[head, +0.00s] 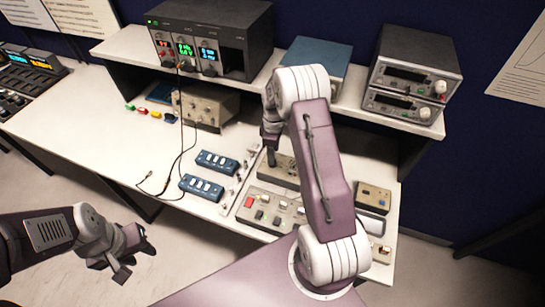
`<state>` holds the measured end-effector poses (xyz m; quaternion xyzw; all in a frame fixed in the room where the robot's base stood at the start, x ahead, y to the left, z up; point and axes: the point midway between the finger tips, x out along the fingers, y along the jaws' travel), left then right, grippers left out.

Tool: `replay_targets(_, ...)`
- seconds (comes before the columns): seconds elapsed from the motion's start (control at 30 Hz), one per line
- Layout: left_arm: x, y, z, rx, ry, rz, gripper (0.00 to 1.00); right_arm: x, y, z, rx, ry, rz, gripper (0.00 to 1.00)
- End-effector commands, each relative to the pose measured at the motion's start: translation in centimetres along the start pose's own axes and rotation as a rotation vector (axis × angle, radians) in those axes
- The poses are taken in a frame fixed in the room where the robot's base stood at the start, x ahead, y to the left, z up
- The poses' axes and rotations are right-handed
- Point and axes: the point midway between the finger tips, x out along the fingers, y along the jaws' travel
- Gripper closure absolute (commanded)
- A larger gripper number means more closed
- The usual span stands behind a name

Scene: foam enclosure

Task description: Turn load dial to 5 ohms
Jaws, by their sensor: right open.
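I cannot pick out the load dial for certain; it is too small to read or hidden by my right arm. A beige box (281,171) on the bench is partly covered by that arm. My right gripper (271,158) points down at this box's left end, small and partly hidden; it is open, and contact cannot be told. In front of the box lies a beige control panel (262,222) with a red button and several small controls. My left gripper (136,260) is open and empty, off the bench's front edge at the lower left.
Two blue modules (209,175) lie left of the panel. A beige instrument (205,108) with loose black leads stands behind them. A small tan box (373,196) is at the right. The shelf holds a lit power supply (212,40) and stacked grey instruments (409,75). The bench's left part is mostly clear.

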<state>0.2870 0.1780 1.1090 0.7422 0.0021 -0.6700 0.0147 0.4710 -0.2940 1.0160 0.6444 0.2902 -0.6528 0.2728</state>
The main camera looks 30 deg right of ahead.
Motion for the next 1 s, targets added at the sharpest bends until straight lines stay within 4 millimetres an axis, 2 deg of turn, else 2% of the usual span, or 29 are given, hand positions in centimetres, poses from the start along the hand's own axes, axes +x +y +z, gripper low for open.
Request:
replay_targets(0.1,-1.0,0.0,-0.1,0.000,0.000,0.000,0.64,2.1,-0.1,0.0,0.000,-0.002,-0.004,0.52)
replay_targets(0.23,-1.4,0.0,-0.2,0.000,0.000,0.000,0.64,3.8,0.0,0.0,0.000,0.000,-0.001,0.52)
replay_targets(0.37,-1.4,0.0,-0.2,0.000,0.000,0.000,0.64,4.6,0.0,0.0,-0.001,0.001,0.001,0.52)
replay_targets(0.57,-1.3,0.0,-0.1,0.000,0.000,0.000,0.64,4.6,0.0,0.0,-0.001,0.001,0.002,0.52)
replay_targets(0.73,-1.3,0.0,-0.1,0.000,0.000,0.000,0.64,4.6,0.0,0.0,0.000,0.001,0.002,0.99)
replay_targets(1.0,-1.3,0.0,-0.1,0.000,0.000,0.000,0.64,4.6,0.1,0.0,0.014,0.002,0.002,1.00)
